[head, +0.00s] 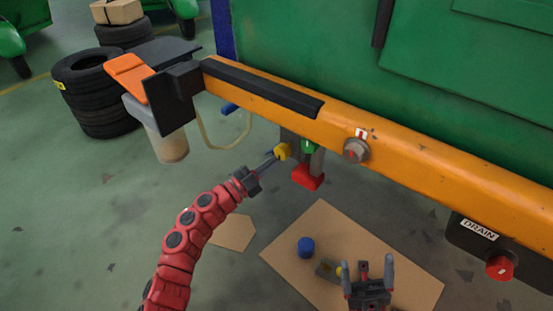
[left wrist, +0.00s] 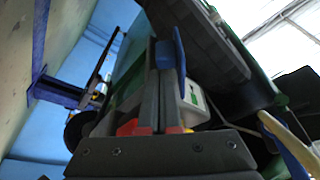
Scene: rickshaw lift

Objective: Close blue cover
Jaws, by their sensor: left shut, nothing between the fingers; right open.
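A small blue piece (head: 230,107), which may be the blue cover, shows below the orange beam; the beam hides part of it. In the left wrist view a blue piece (left wrist: 180,50) stands upright by my left fingertips; whether they touch is unclear. My left gripper (head: 272,158), apparently at the end of the red segmented arm, is shut and empty, its tips near a yellow knob (head: 282,151). Its shut fingers also fill the middle of the left wrist view (left wrist: 162,80). My right gripper (head: 376,265) is open and empty above the cardboard, low in the head view.
The orange beam (head: 430,175) crosses before a green body (head: 300,40). A red block (head: 308,177) hangs below it. A cable (head: 205,135) loops at left. Cardboard (head: 410,280) with a blue cap (head: 306,246) lies on the floor. Tyres (head: 95,90) stand at left.

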